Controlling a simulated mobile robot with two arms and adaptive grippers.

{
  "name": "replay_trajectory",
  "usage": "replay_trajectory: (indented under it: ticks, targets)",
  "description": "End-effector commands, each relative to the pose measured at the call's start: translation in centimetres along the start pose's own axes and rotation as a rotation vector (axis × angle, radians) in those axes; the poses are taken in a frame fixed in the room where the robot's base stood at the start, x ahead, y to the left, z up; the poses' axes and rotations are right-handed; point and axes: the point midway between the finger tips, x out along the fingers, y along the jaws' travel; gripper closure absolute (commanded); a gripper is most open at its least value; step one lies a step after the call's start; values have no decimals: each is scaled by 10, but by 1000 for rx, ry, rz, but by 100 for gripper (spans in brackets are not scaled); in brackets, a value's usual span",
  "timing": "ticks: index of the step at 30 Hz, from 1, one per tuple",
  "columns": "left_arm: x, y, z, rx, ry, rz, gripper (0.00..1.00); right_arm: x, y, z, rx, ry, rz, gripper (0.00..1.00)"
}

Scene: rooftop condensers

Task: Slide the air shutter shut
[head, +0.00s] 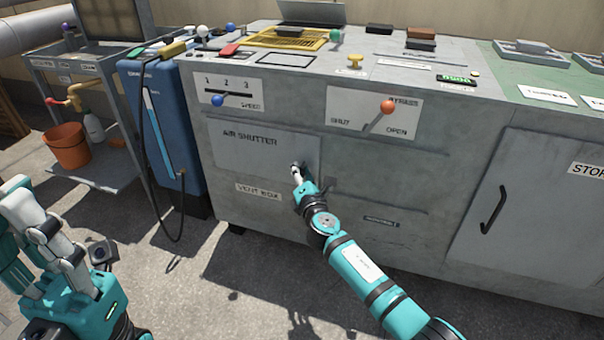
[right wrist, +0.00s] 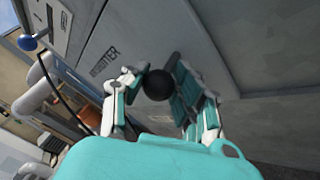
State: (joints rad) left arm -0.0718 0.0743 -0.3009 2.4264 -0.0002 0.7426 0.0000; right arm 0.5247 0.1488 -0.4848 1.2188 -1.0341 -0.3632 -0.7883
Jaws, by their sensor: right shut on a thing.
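The air shutter (head: 240,155) is a flat grey panel labelled AIR SHUTTER on the front of the grey cabinet. It sits at the left of its track, and a bare stretch of front lies to its right. Its round black knob (right wrist: 158,85) shows between the fingers in the right wrist view. My right gripper (head: 297,172) is shut on this knob near the panel's lower right, and mostly hides it in the head view. My left gripper (head: 40,228) is at the lower left, away from the cabinet; whether its fingers are apart is unclear.
Above the shutter are a speed lever with a blue ball (head: 217,100) and a bypass lever with an orange ball (head: 388,106). A blue unit (head: 165,130) with a hanging black hose stands close at left. A black door handle (head: 493,210) is at right.

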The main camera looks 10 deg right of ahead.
Motion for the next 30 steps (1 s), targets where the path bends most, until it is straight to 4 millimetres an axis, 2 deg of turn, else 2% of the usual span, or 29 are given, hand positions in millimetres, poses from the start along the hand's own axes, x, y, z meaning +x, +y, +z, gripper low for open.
replay_trajectory:
  ticks: [1,7,17,23,30]
  targets:
    - [0,0,0,0,0,-1,100,1,8,-1,-6,4,16,71]
    - [-1,0,0,0,-2,-2,100,1,7,-1,-3,3,14,47]
    - [-1,-1,0,2,-3,-4,100,-3,3,0,-2,2,7,47]
    - [-1,-1,0,1,-3,-3,100,-28,2,-1,-1,3,8,47]
    - [-1,0,0,1,-3,-2,100,-79,2,-2,-2,6,9,47]
